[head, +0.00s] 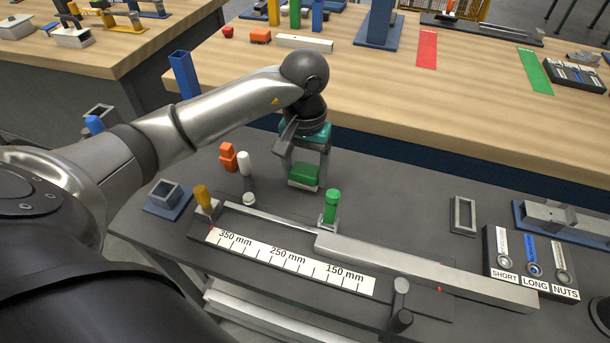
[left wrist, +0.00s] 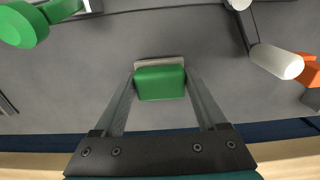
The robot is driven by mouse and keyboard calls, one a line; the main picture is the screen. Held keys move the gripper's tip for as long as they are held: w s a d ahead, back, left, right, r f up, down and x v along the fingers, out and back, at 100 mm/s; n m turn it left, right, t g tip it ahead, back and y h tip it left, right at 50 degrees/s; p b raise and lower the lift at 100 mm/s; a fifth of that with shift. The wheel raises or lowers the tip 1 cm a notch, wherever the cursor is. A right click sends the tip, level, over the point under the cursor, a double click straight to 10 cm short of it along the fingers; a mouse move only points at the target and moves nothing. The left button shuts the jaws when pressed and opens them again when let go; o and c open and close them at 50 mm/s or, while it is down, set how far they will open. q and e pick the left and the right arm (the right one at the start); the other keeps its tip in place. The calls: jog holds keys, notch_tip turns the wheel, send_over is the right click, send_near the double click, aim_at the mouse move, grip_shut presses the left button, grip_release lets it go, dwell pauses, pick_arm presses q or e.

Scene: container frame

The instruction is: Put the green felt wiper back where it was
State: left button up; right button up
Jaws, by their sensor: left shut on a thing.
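The green felt wiper (head: 304,173) is a small green block with a pale strip along one edge. It sits between the fingers of my left gripper (head: 305,181), which is shut on it and points down over the grey table, behind the green-handled piece. The left wrist view shows the wiper (left wrist: 160,84) between the two fingertips (left wrist: 160,78). Whether its underside touches the grey table cannot be told. A small open rectangular frame (head: 455,214) lies on the grey table to the right and looks empty. My right gripper is not in view.
An upright green-handled piece (head: 332,207), a white-topped peg (head: 245,163), an orange piece (head: 228,157) and a yellow-handled piece (head: 203,198) stand nearby. A long rail with a scale (head: 290,260) runs in front. A labelled tray (head: 490,247) is at right. Bare grey table lies right of the gripper.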

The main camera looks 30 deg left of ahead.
pick_arm(q)
jog(key=shift+f, duration=0.75)
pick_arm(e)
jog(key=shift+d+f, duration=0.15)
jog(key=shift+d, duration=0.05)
pick_arm(q)
jog(key=shift+f, duration=0.15)
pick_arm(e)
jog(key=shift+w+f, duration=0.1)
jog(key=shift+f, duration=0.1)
pick_arm(q)
jog(key=o, duration=1.2)
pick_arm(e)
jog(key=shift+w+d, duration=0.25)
pick_arm(q)
jog(key=shift+o, duration=0.2)
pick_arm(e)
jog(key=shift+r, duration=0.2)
